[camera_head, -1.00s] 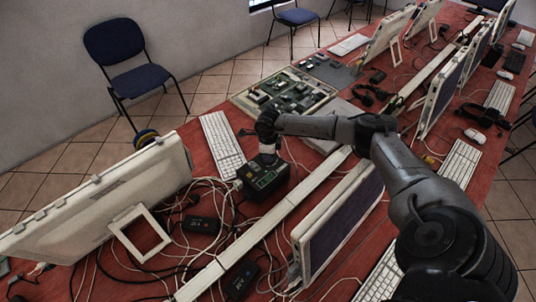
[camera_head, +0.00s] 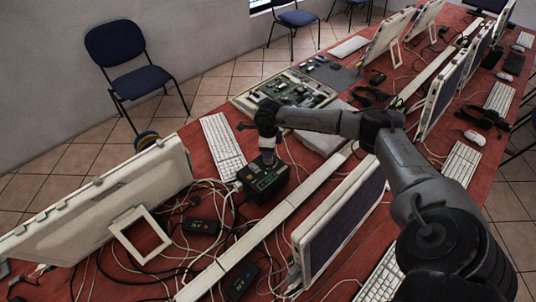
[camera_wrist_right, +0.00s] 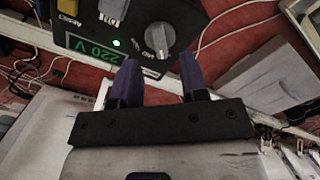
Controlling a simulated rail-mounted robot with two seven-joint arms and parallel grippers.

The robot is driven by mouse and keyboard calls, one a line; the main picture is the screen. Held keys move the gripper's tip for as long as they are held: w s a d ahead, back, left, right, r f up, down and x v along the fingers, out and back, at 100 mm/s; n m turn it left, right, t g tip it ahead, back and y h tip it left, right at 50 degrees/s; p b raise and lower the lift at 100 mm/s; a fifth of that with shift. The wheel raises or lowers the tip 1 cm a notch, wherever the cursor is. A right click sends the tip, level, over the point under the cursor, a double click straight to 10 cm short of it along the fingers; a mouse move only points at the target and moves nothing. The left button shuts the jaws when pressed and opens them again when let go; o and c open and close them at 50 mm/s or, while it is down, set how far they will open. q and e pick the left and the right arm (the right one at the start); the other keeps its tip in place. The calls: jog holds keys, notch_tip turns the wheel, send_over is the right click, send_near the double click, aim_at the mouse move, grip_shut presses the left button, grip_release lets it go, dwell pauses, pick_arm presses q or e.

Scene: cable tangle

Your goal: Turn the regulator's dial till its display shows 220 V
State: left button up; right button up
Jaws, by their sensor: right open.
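The regulator (camera_head: 264,182) is a dark box on the red table, between the keyboard and the long white cable duct. In the right wrist view its green display (camera_wrist_right: 94,48) reads 220 V and a green light (camera_wrist_right: 116,43) is lit beside it. The grey round dial (camera_wrist_right: 159,36) carries a pale pointer mark. My right gripper (camera_head: 268,157) is above the regulator, pointing down. In the wrist view its two purple-padded fingers (camera_wrist_right: 160,76) are apart and empty, with the dial beyond their tips and clear of them. My left gripper is out of view.
A white monitor (camera_head: 105,200) stands left of the regulator and another (camera_head: 338,222) stands to its right. Cables and small black boxes (camera_head: 200,226) crowd the table in front. A keyboard (camera_head: 222,143) and a circuit-board tray (camera_head: 285,92) lie behind.

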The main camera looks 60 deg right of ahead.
notch_tip(320, 180, up, 10)
dwell(0.4)
jog(key=shift+f, duration=0.1)
jog(key=shift+a, duration=0.1)
dwell(0.4)
